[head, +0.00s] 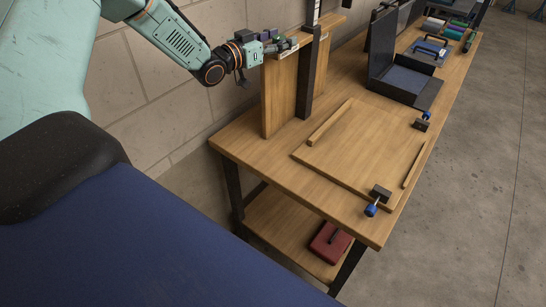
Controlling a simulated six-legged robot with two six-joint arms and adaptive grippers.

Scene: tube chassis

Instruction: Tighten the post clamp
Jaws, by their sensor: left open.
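My left gripper (287,44) comes in from the left and is open at the top of an upright wooden board (279,98). A dark upright post (314,75) stands against the boards, just right of the gripper. Small dark grey and purple parts (265,35) show beside the gripper at the board's top. I cannot tell which of these is the post clamp, or whether the fingers touch it. Two small black clamps with blue knobs sit on the flat board, one at the near corner (380,193) and one farther back (422,124). My right gripper is out of view.
The wooden bench (275,175) carries a flat board (360,150) with loose strips. A red case (329,242) lies on the lower shelf. A block wall (150,65) is close behind the arm.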

